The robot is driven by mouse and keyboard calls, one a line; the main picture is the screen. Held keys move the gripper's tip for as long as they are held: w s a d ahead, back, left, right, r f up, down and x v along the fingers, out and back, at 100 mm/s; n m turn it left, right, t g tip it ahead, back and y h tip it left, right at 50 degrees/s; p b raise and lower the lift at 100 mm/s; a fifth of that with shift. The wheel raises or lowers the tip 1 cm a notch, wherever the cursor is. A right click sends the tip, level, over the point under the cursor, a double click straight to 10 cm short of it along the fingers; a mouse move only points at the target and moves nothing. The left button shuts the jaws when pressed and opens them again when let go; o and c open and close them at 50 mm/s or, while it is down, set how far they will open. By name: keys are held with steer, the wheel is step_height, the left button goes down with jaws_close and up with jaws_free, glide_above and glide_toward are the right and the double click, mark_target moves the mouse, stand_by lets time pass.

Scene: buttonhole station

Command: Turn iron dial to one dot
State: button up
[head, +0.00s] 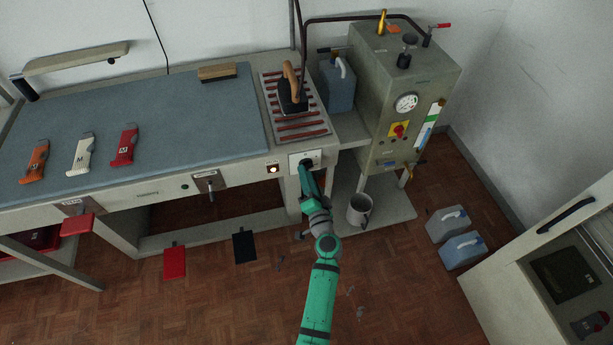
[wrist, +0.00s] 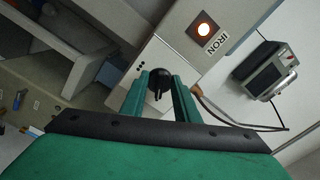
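The iron dial is a round black knob (wrist: 160,84) on a pale plate (head: 298,161) at the front of the bench, below the iron. Small dark dots (wrist: 140,65) are printed on the plate beside it in the wrist view; which mark the knob points to is unclear. My green gripper (wrist: 160,79) is at the plate, with its fingers apart on either side of the knob. I see no clear grip on it. In the head view my gripper (head: 307,168) hides most of the knob. The iron (head: 292,92) rests on a striped stand.
A lit lamp (head: 273,169) marked IRON sits left of the dial plate. A grey boiler (head: 397,125) with gauge and red switch stands to the right. A metal jug (head: 359,210) is on the low shelf below. The floor in front has free room.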

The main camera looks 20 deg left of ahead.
steer(key=v, duration=1)
steer(key=shift+s+d, duration=0.3)
stand_by(0.4)
steer(key=s+d+f+h, duration=0.3)
steer(key=s+d+h, duration=0.15)
steer(key=s, duration=0.45)
steer(key=s+d+f+h, duration=0.3)
steer(key=s+d+f, duration=0.15)
steer(key=s, duration=0.45)
steer(key=s+d+r+n+h, duration=0.1)
steer(key=s+d+r+n, duration=0.1)
steer(key=s+r, duration=0.5)
steer(key=s+d+r+n+h, duration=0.1)
steer(key=s+d+r+n, duration=0.2)
steer(key=s+r, duration=0.5)
steer(key=shift+s, duration=0.95)
steer(key=shift+h, duration=0.25)
